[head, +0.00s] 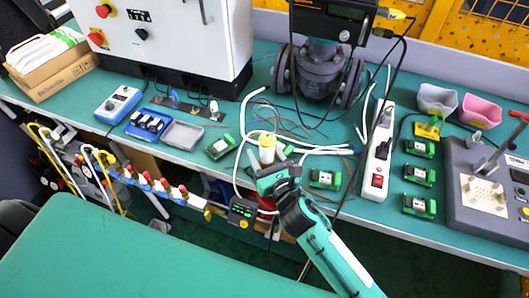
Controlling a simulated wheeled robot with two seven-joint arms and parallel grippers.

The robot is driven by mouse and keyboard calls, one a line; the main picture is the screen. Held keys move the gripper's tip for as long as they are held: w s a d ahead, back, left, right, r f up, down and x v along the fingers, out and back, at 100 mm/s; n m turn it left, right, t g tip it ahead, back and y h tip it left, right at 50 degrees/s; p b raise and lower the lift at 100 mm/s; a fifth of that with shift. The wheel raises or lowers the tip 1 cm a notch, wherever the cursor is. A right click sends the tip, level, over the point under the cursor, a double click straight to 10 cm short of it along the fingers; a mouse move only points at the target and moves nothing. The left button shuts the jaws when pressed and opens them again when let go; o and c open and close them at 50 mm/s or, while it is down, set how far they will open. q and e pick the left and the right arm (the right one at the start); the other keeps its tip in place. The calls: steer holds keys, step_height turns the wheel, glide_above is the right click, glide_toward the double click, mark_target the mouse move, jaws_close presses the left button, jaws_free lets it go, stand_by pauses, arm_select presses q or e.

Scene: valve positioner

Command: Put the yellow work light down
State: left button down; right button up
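The yellow work light (267,146) is a short upright yellow cylinder with a pale top, seen near the bench's front edge. My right gripper (276,172), on the green arm coming in from the lower right, is at its lower part. The fingers appear closed around it, and they hide its lower end. I cannot tell whether its base touches the bench. My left gripper is not in view.
The green bench (292,183) has white hoses (246,128) behind the light and small green modules (220,146) on both sides. A white power strip (379,160) stands to the right. A valve (318,72) and a control cabinet (170,40) stand behind.

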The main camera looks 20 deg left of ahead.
mark_target(270, 164)
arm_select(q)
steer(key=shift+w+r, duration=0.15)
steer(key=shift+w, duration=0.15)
arm_select(e)
steer(key=shift+o, duration=0.7)
steer(key=shift+r, duration=0.1)
steer(key=shift+r, duration=0.2)
steer(key=v, duration=0.4)
steer(key=shift+s+d+f, duration=0.15)
steer(key=shift+s+f, duration=0.05)
steer(key=shift+f, duration=0.05)
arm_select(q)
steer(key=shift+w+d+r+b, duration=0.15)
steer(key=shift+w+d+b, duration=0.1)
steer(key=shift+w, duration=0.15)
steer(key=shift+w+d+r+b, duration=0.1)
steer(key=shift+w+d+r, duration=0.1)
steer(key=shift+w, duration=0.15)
arm_select(e)
steer(key=v, duration=0.7)
steer(key=shift+s+d, duration=0.15)
steer(key=shift+d, duration=0.05)
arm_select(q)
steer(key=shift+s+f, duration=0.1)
arm_select(e)
steer(key=shift+r, duration=0.15)
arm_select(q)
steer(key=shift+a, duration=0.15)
